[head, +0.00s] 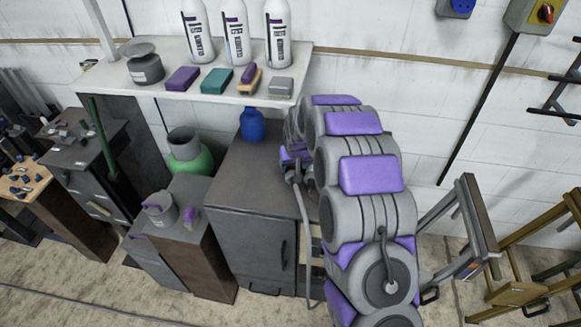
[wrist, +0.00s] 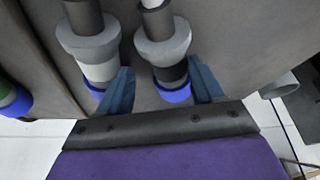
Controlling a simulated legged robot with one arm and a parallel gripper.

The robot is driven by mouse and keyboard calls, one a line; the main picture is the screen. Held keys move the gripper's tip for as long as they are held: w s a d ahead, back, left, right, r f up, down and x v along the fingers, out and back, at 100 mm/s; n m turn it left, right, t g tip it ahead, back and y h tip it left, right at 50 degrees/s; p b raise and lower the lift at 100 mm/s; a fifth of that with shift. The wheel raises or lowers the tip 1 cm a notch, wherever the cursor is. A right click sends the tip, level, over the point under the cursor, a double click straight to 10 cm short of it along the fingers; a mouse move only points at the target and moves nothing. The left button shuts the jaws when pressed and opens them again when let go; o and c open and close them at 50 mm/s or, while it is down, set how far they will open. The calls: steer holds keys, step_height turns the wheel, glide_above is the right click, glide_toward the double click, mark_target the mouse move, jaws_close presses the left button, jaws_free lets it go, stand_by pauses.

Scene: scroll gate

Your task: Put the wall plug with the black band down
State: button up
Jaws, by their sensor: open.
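In the wrist view, the wall plug with the black band (wrist: 172,72) has a grey body, a wide grey collar and a blue end. It lies between the two blue fingers of my gripper (wrist: 162,68), which are open, with a gap visible beside the plug. I cannot tell whether a finger touches it. A similar plug with a pale band (wrist: 97,72) is just outside the left finger. Both plugs are against a grey surface. In the head view, my gripper end (head: 293,158) is over the grey cabinet (head: 250,190); my arm hides the plugs there.
A blue bottle (head: 252,125) stands at the back of the cabinet. A white shelf (head: 225,95) with white bottles and coloured blocks is above it. A lower stand (head: 185,230) with a grey pot is to the left. A green and blue object (wrist: 13,100) is at the wrist view's left edge.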

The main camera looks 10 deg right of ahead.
steer(key=s+a+r, duration=0.1)
steer(key=r, duration=0.1)
steer(key=s+a+r+p, duration=0.1)
steer(key=r, duration=0.2)
steer(key=s+a+r, duration=0.1)
steer(key=r, duration=0.1)
steer(key=shift+r+p, duration=0.3)
steer(key=shift+p, duration=0.05)
steer(key=s+d+r+g, duration=0.15)
steer(key=s+r, duration=0.25)
steer(key=s, duration=0.5)
steer(key=s+d+r+g, duration=0.15)
steer(key=s+r, duration=0.25)
steer(key=s, duration=0.4)
steer(key=s+d+r, duration=0.2)
steer(key=s+r, duration=0.2)
steer(key=s, duration=0.5)
steer(key=s+g, duration=0.3)
steer(key=s, duration=1.9)
steer(key=shift+a+r+m, duration=0.15)
steer(key=shift+r+m, duration=0.15)
steer(key=shift+m, duration=0.1)
steer(key=shift+d, duration=0.35)
